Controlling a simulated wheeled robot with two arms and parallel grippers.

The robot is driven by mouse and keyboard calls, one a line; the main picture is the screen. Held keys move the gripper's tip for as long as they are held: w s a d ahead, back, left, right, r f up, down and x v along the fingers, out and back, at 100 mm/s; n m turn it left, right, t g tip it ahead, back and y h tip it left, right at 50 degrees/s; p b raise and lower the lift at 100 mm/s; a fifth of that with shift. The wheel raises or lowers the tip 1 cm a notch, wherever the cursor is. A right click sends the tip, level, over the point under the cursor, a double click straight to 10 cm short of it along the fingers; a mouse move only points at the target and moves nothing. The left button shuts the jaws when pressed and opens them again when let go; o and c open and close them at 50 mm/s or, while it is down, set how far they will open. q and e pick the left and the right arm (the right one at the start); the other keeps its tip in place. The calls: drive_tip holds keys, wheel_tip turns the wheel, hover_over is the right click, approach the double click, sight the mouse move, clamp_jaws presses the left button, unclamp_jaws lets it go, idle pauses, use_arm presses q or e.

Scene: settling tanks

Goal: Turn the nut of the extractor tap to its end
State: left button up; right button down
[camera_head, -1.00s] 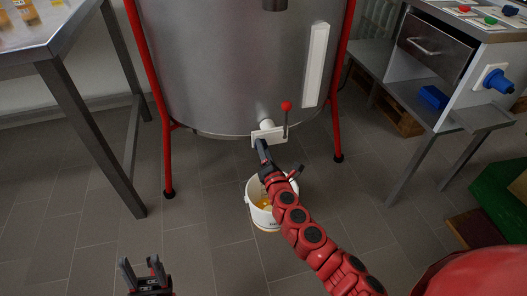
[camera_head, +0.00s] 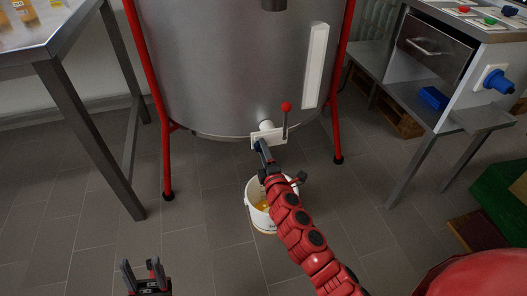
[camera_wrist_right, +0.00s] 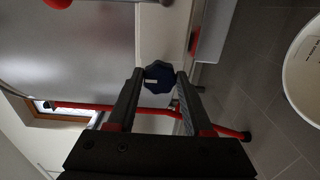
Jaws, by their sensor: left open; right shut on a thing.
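The extractor is a large steel drum (camera_head: 225,70) on red legs. Its tap (camera_head: 270,136) is a white fitting low on the drum front, with an upright lever ending in a red ball (camera_head: 286,106). The tap's nut (camera_wrist_right: 159,76) is a dark blue lobed knob with a small white mark, seen between the fingertips in the right wrist view. My right gripper (camera_head: 259,144) is shut on this nut; in the head view the gripper hides the nut. My left gripper (camera_head: 146,267) is open and empty, low over the floor at the left.
A white bucket (camera_head: 251,215) with yellow contents stands on the floor below the tap, partly hidden by my right arm. A metal table (camera_head: 58,50) stands at the left. A workbench with a drawer (camera_head: 436,48) stands at the right.

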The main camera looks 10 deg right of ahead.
idle(0.3)
drive_tip(key=shift+c, duration=1.5)
unclamp_jaws()
drive_tip(key=s+p, duration=0.2)
drive_tip(key=s, duration=1.5)
drive_tip(key=shift+s+d, duration=0.2)
drive_tip(key=shift+d, duration=0.2)
